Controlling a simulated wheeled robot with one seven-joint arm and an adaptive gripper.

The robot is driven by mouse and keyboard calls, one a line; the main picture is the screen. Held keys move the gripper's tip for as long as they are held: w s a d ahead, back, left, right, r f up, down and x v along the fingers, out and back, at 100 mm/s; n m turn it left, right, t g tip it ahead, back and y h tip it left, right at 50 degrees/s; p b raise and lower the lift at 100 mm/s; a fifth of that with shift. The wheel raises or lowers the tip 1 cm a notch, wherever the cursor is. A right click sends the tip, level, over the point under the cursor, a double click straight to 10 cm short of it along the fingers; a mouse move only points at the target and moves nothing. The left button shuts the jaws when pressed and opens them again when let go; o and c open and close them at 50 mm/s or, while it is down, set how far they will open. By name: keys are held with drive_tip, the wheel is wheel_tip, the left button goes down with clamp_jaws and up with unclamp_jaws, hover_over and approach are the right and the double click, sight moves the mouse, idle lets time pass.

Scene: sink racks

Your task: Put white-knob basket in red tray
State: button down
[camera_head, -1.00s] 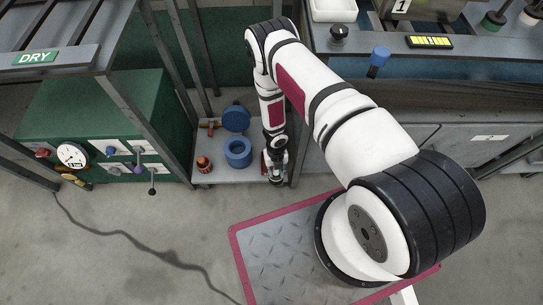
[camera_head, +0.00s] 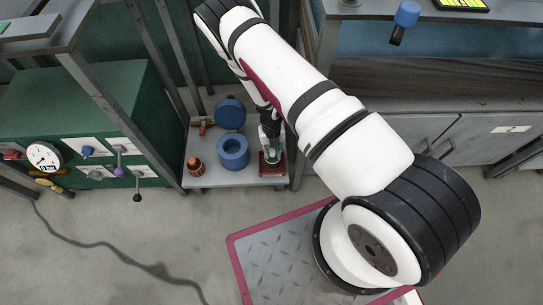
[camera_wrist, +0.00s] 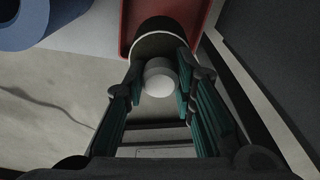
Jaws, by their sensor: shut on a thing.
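The white knob (camera_wrist: 160,82) of the basket is between the fingers of my gripper (camera_wrist: 158,92) in the wrist view. The basket's dark, round body (camera_wrist: 164,28) shows beyond the knob, in front of the red tray (camera_wrist: 197,10). In the head view the red tray (camera_head: 264,171) is on the low shelf, and my gripper (camera_head: 271,152) is over it, pointing down. My gripper is shut on the basket by its knob. The basket's underside is hidden, so I cannot tell whether it touches the tray floor.
A blue ring-shaped part (camera_head: 233,152) stands left of the tray on the low shelf (camera_head: 225,178), with an orange-brown part (camera_head: 195,166) farther left. A blue disc (camera_head: 230,113) is behind. Grey rack posts (camera_head: 305,100) stand close to my arm.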

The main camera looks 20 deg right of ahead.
drive_tip(key=shift+w, duration=0.4)
drive_tip(key=shift+w+f+b, duration=0.2)
drive_tip(key=shift+f+b, duration=0.1)
drive_tip(key=shift+b, duration=0.25)
drive_tip(key=shift+d+f+b, duration=0.1)
drive_tip(key=shift+f+b, duration=0.85)
drive_tip(key=shift+f, duration=0.5)
drive_tip(key=shift+f, duration=0.2)
drive_tip(key=c, duration=1.3)
unclamp_jaws()
drive_tip(key=r+p, duration=0.1)
drive_tip(key=r, duration=0.3)
drive_tip(key=w+r+p, duration=0.1)
drive_tip(key=r, duration=0.3)
drive_tip(key=r+p, duration=0.2)
drive_tip(key=r, duration=0.2)
drive_tip(key=shift+w+d+r, duration=0.1)
drive_tip(key=shift+w+r, duration=0.05)
drive_tip(key=shift+w, duration=0.05)
